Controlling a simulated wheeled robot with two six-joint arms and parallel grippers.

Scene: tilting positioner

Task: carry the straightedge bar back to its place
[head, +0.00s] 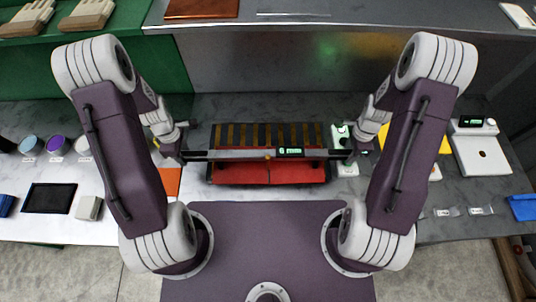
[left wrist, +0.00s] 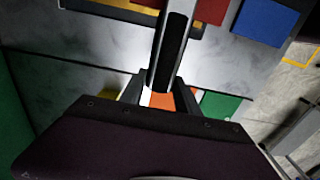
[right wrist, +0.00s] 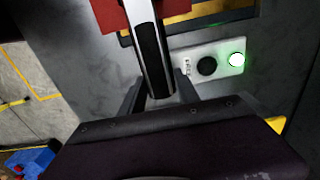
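The straightedge bar (head: 228,154) is a long grey bar with black grip sections and a small lit green display. It lies level across the front of the positioner in the head view, seemingly above the red blocks; its exact height is unclear. My left gripper (head: 183,155) is at its left end, with the bar (left wrist: 171,45) between its fingers (left wrist: 160,92) in the left wrist view. My right gripper (head: 349,154) is at its right end, with the bar (right wrist: 148,45) between its fingers (right wrist: 155,92) in the right wrist view. Both grippers appear closed on it.
The positioner (head: 263,133) has a dark plate with yellow stripes, and red blocks (head: 268,173) at its front. A control box with a lit green button (right wrist: 236,60) stands beside it. An orange mat (head: 168,182), a dark tablet (head: 50,198) and a white scale (head: 482,155) lie around.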

